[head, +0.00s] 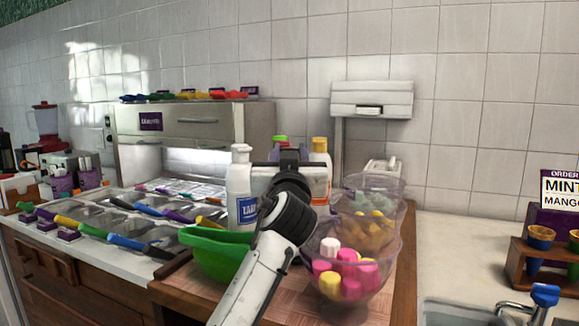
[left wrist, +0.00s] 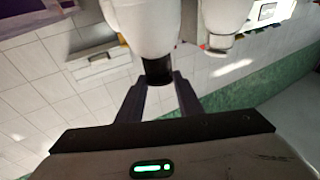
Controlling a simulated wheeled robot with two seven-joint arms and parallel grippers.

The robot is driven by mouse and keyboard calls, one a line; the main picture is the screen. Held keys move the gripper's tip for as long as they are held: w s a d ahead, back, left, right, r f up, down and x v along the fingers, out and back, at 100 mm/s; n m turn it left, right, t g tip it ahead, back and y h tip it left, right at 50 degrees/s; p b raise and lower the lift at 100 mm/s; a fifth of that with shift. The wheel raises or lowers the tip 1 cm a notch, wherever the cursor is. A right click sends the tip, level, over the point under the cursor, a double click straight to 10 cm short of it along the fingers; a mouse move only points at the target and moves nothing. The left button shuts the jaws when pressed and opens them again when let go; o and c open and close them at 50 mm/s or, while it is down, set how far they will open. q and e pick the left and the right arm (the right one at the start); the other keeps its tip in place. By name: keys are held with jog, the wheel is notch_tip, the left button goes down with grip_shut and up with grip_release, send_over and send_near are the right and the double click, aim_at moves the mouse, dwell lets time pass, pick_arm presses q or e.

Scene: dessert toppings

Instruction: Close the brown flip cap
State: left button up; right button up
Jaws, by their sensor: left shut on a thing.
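My left gripper (head: 290,158) is among the bottles at the back of the wooden board, its arm coming up from the bottom middle. In the left wrist view a white bottle (left wrist: 145,22) has a dark cap (left wrist: 157,70), which looks black-brown. The left gripper's fingers (left wrist: 158,88) lie on both sides of this cap, shut on it. The cap looks seated on the bottle, but its lid is too dark to make out. In the head view my gripper and arm hide this cap. My right gripper is out of view.
A white bottle with a blue label (head: 242,195) and a yellow-capped bottle (head: 319,150) stand close beside my gripper. A green bowl (head: 215,255) is at left. Clear topping bowls (head: 385,245) are at right. White counter (head: 455,245) lies free further right.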

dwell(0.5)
pick_arm(q)
jog(key=o, duration=1.1)
jog(key=shift+s+f, duration=0.1)
jog(key=shift+s, duration=0.1)
jog(key=v, duration=0.7)
jog(key=shift+b, duration=0.3)
